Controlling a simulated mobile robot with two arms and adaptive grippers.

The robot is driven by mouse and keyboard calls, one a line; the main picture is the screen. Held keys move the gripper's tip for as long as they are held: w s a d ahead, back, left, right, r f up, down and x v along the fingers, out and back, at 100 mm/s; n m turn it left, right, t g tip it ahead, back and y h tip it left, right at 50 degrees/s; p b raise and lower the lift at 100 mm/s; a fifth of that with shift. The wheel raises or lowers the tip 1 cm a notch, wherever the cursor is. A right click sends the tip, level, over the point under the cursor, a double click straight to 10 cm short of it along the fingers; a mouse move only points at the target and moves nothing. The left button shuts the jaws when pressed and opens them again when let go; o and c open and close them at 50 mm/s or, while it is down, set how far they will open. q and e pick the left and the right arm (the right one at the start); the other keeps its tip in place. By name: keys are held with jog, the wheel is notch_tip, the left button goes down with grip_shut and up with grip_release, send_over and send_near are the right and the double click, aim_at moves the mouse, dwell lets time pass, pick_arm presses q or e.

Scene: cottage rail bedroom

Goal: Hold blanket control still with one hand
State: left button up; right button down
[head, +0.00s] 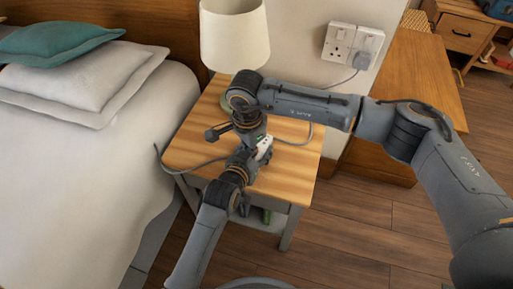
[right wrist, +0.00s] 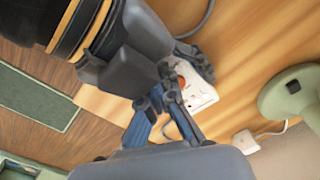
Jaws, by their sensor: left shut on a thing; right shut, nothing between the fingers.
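The blanket control (head: 265,148) is a small white box above the bedside table. In the right wrist view the control (right wrist: 199,92) shows a red-orange spot on its face. My left gripper (head: 251,157) is shut on the control from the near side; its fingers are partly hidden in the head view. My right gripper (head: 257,138) is shut with nothing between its fingers, close beside the control. In the right wrist view its fingertips (right wrist: 168,84) are at the control's edge; whether they touch it I cannot tell.
The wooden bedside table (head: 297,168) carries a lamp (head: 235,38) at the back. The lamp's green base (right wrist: 293,94) is near the control. A grey cable (head: 190,167) hangs over the table's left edge beside the bed (head: 85,190). A wall socket (head: 340,42) holds a plug.

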jog(key=shift+s+a+f, duration=0.15)
jog(key=shift+s+a, duration=0.15)
jog(key=shift+s, duration=0.4)
jog(key=shift+s+a+f, duration=0.1)
jog(key=shift+s+a, duration=0.2)
jog(key=shift+s, duration=0.4)
jog(key=shift+r, duration=0.15)
notch_tip(320, 180, up, 6)
jog(key=shift+w+a+r, duration=0.15)
jog(key=shift+w, duration=0.1)
jog(key=w, duration=0.1)
jog(key=w+d, duration=0.1)
jog(key=w, duration=0.1)
jog(key=shift+d, duration=0.2)
jog(key=shift+f, duration=2.4)
